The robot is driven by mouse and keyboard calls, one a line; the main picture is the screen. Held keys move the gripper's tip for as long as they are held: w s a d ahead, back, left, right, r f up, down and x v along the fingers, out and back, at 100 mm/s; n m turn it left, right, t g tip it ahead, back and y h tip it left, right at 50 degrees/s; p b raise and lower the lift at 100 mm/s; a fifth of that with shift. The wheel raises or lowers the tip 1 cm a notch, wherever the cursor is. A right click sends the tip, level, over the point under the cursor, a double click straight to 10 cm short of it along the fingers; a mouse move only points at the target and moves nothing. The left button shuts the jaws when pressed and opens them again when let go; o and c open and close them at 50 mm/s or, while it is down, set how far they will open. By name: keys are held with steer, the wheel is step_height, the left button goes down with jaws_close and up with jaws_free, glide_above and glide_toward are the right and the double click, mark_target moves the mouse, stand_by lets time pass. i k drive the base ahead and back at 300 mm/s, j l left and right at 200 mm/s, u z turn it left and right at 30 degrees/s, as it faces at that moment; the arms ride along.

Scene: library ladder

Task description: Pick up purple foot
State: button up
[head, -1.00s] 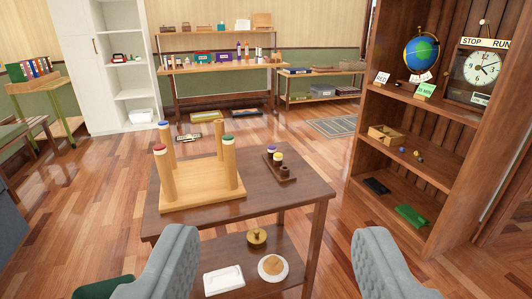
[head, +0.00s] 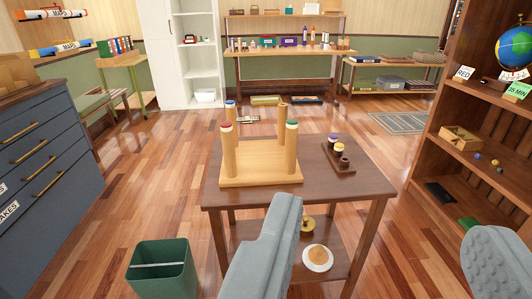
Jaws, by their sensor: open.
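The purple foot (head: 333,138) is a small purple-topped piece in the dark wooden holder (head: 341,165) on the right part of the brown table (head: 340,186). A yellow-topped foot (head: 339,147) sits just in front of it in the holder. Beside the holder, a light wooden base (head: 262,172) has upright legs capped red (head: 226,126), blue (head: 230,103) and green (head: 292,124); the back right leg (head: 283,111) shows no coloured cap. My gripper (head: 385,215) is open and empty, with its grey fingers in the foreground, apart from the purple foot.
A dark blue drawer cabinet (head: 45,160) stands at the left, with a green bin (head: 160,270) on the floor nearby. A brown bookcase (head: 465,130) stands at the right. A white dish (head: 317,258) is on the table's lower shelf. Floor between table and bookcase is clear.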

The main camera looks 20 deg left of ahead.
mark_target(331, 138)
steer(key=i+l, duration=0.1)
steer(key=i, duration=1.45)
steer(key=l+u, duration=0.05)
